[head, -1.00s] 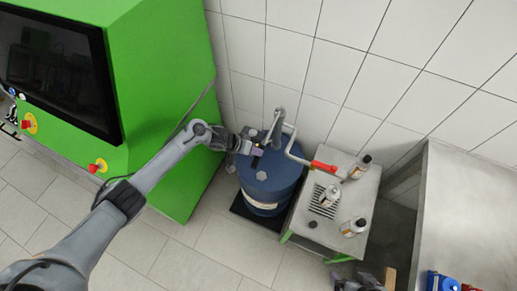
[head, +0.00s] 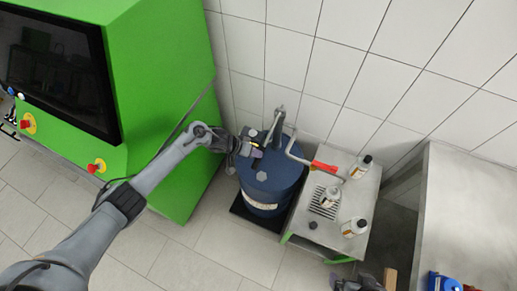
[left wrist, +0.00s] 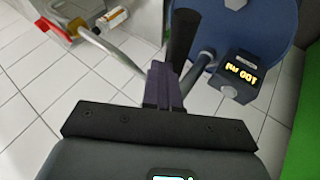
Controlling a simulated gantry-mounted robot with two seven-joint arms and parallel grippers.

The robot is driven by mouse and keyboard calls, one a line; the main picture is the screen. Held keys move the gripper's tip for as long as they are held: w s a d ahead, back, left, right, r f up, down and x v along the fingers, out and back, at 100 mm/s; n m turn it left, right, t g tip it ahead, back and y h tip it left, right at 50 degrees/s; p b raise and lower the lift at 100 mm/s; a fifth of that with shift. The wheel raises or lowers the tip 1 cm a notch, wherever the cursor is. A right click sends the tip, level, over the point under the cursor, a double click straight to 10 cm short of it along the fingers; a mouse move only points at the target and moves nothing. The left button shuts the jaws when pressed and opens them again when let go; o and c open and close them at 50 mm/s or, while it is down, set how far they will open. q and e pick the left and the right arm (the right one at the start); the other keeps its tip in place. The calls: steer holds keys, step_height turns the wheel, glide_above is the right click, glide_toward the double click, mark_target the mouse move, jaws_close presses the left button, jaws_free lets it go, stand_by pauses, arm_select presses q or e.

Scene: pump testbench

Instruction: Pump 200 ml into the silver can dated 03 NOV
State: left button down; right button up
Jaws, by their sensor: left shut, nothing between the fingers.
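The blue drum (head: 270,183) stands on a dark base, with a hand pump and its grey lever (head: 276,124) on top. A small meter in the left wrist view (left wrist: 241,75) reads 100 ml, upside down. My left gripper (head: 248,149) is shut and empty beside the pump; its fingertips (left wrist: 163,75) lie close to the dark lever grip (left wrist: 183,38). Contact cannot be told. The hose's red nozzle (head: 323,166) points over the small table. Silver cans stand on the grate (head: 330,196), at the back (head: 361,167) and at the front (head: 355,227). Their dates are unreadable.
The green cabinet (head: 170,120) with its dark screen stands left of the drum. The small steel table (head: 310,228) stands right of it, and a larger steel bench (head: 470,210) farther right. Dark parts of my right gripper (head: 362,284) show at the bottom edge.

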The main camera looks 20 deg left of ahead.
arm_select(q)
steer(key=shift+s+f, duration=0.15)
steer(key=shift+f, duration=0.35)
steer(key=shift+f+b, duration=0.5)
stand_by(0.5)
steer(key=shift+s+f+b, duration=0.1)
steer(key=shift+f+b, duration=0.25)
steer(key=shift+f, duration=0.3)
stand_by(0.6)
steer(key=shift+r, duration=0.15)
stand_by(0.5)
steer(key=shift+r+p, duration=0.95)
steer(key=shift+p, duration=0.05)
steer(key=shift+w+r+p, duration=0.2)
steer(key=shift+r+p, duration=1.2)
steer(key=shift+r, duration=0.1)
steer(key=shift+w+r+p, duration=0.2)
steer(key=shift+r+p, duration=1.2)
steer(key=shift+r, duration=0.1)
steer(key=shift+w+r+p, duration=0.1)
steer(key=shift+r+p, duration=0.9)
steer(key=shift+r, duration=0.05)
steer(key=shift+r, duration=0.1)
